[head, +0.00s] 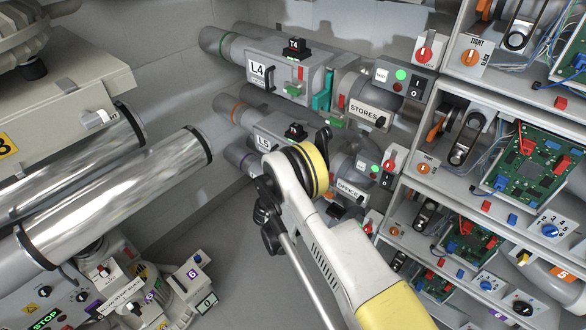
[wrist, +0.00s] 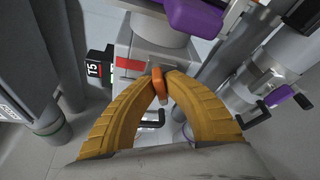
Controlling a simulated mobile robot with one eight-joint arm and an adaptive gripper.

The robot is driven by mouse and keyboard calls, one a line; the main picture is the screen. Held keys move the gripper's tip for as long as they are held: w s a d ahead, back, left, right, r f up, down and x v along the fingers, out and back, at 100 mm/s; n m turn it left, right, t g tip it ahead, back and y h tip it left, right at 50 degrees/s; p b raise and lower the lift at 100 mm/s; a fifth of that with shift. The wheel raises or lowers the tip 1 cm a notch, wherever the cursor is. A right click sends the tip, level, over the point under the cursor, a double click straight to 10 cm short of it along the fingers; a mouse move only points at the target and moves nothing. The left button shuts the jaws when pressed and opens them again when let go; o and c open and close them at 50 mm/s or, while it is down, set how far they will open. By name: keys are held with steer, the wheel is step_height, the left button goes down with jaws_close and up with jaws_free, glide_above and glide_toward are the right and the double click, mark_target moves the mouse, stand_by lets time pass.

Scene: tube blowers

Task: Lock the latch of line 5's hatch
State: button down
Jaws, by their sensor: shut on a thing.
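In the wrist view my gripper (wrist: 160,78) has its two yellow ribbed fingers closed together at the tips on a small orange latch handle (wrist: 158,88). The handle is at the end of a light grey housing with a red strip (wrist: 130,64). A black block marked T5 (wrist: 94,70) sits beside that housing. In the head view line 5's grey box (head: 263,141) is partly behind my arm, on the tube with an orange band. My gripper and the latch are hidden there. I cannot tell whether the latch is locked.
The L4 box (head: 258,70) stands above line 5 in the head view. Shelves with circuit boards (head: 530,168) fill the right, and shiny tubes (head: 115,195) lie at left. A purple part (wrist: 195,15) and a black handle (wrist: 250,115) are close to my fingers.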

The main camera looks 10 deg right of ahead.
steer(key=shift+m+t, duration=0.3)
steer(key=shift+m, duration=0.2)
steer(key=c, duration=1.5)
jaws_free()
step_height(320, 180, up, 10)
steer(key=shift+r, duration=0.1)
